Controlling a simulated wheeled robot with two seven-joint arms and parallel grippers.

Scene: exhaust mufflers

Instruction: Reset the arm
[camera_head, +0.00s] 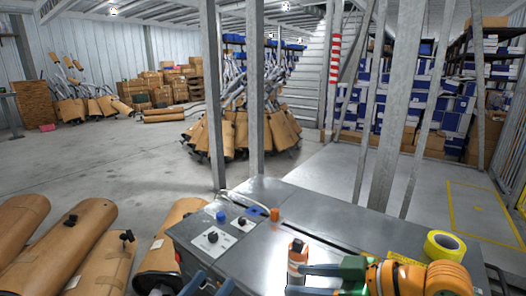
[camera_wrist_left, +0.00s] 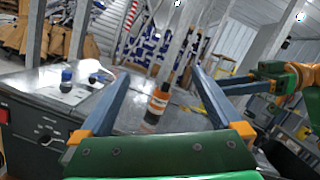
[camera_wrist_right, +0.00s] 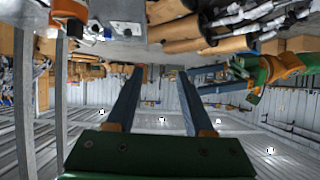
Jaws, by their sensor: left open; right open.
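My left gripper (camera_head: 207,284) is at the bottom edge of the head view, in front of the metal workbench (camera_head: 330,225). Its two blue fingers are apart with nothing between them in the left wrist view (camera_wrist_left: 160,75). The bottle stands upright on the bench and also shows beyond the left fingers in the left wrist view (camera_wrist_left: 157,104).
A yellow tape roll (camera_head: 445,246) lies at the bench's right, partly behind my right arm. A control box with a blue knob (camera_head: 221,216) is on the left end. Metal posts (camera_head: 256,90) rise behind the bench. Wrapped mufflers (camera_head: 68,245) lie left.

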